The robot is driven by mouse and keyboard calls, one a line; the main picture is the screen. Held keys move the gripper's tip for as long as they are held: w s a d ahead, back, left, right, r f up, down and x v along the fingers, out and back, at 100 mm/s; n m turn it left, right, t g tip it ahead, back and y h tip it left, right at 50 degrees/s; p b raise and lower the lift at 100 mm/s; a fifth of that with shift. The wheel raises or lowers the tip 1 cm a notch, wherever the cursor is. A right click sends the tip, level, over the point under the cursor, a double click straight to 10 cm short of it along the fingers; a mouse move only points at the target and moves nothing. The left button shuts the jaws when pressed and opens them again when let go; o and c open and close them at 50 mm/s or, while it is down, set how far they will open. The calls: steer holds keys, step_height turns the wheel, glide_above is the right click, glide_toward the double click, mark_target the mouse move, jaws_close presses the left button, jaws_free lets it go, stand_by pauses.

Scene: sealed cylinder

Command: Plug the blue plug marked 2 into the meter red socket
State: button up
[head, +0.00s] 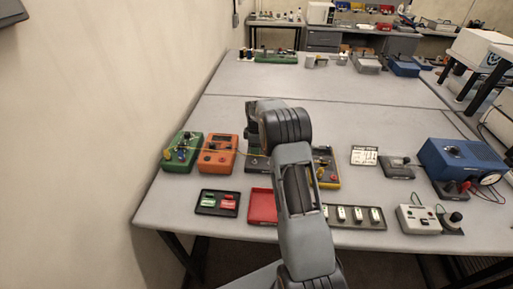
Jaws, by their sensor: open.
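My arm reaches up over the middle of the table in the head view, and its dark gripper end (253,137) hangs above the back of the near row of devices. The separate fingers are too small to make out, and I see nothing held there. An orange handheld meter (217,152) with a small display and a dark knob lies left of my arm. Its red socket cannot be made out at this size. I cannot pick out a blue plug or a mark 2. A thin yellow cable runs from a green box (182,152) past the orange meter toward my arm.
A black tray (217,203) with green and red pieces, a red tray (262,206) and a yellow-edged device (326,168) lie near my arm, which hides part of the table. A blue box (462,160) with a dial stands at right. The table's middle back is clear.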

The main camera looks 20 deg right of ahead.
stand_by(0.8)
jaws_close()
steer(key=shift+r, duration=0.1)
stand_by(0.4)
steer(key=shift+r+p, duration=1.75)
steer(key=shift+r, duration=1.2)
